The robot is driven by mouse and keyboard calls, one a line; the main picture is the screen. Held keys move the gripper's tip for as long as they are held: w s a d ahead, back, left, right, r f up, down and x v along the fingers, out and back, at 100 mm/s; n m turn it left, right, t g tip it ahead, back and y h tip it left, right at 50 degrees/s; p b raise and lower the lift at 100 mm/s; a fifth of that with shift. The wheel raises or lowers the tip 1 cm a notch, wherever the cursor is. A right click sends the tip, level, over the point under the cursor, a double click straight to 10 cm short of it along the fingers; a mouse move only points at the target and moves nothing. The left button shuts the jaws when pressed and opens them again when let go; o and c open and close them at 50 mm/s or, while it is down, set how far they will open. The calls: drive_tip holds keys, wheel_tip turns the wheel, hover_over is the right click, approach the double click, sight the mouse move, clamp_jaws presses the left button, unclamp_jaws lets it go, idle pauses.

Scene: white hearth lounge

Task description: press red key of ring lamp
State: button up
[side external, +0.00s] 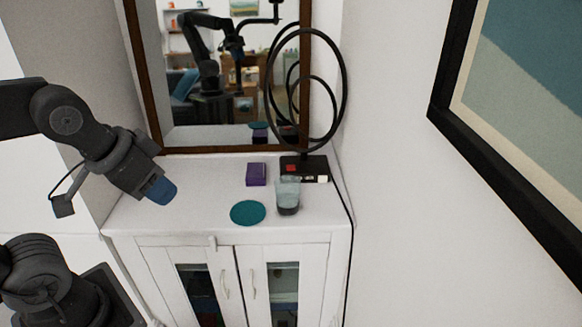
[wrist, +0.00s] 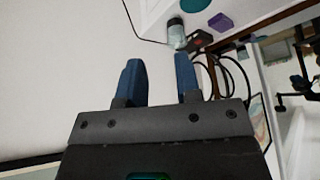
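The ring lamp (side external: 345,95) stands at the back right of the white cabinet top, against the mirror. Its black base (side external: 318,172) carries a red key (side external: 292,168) on the left part and a small pale mark to the right. In the wrist view the base (wrist: 200,42) shows near the top, partly behind a finger, with a reddish patch. My gripper (side external: 160,191) is above the left side of the cabinet, well left of the lamp and touching nothing. In the wrist view its blue fingers (wrist: 158,80) are apart with nothing between them.
A glass (side external: 288,197) stands just in front of the lamp base, close to the red key. A purple box (side external: 256,174) lies left of the base, and a teal disc (side external: 248,212) lies nearer the front. A mirror (side external: 220,70) rises behind. The cabinet top's left is clear.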

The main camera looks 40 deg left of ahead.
clamp_jaws()
idle(1.4)
